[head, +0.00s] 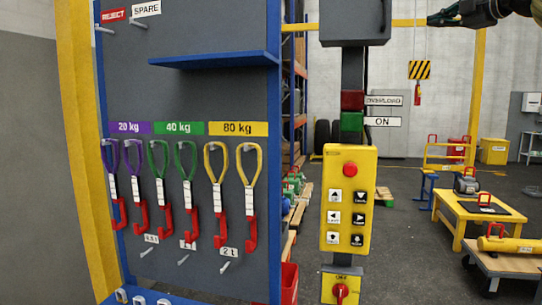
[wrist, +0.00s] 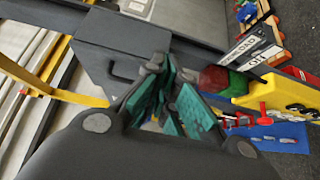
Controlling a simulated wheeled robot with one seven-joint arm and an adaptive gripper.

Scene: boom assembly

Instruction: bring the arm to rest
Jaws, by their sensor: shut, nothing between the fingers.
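My gripper (head: 438,18) is at the top right of the head view, raised in the air and pointing left. Part of my arm runs out of the picture there. In the wrist view my gripper (wrist: 168,92) shows its teal-padded fingers close together, shut with nothing held. It is apart from the grey box on the post (head: 355,22), which is to its left in the head view.
A yellow control panel (head: 349,200) hangs on the post, below red and green lamps (head: 352,111). A tool board (head: 205,95) at left holds several colour-coded slings with red hooks. A yellow table (head: 480,208) stands at right. Open floor (head: 405,245) lies between.

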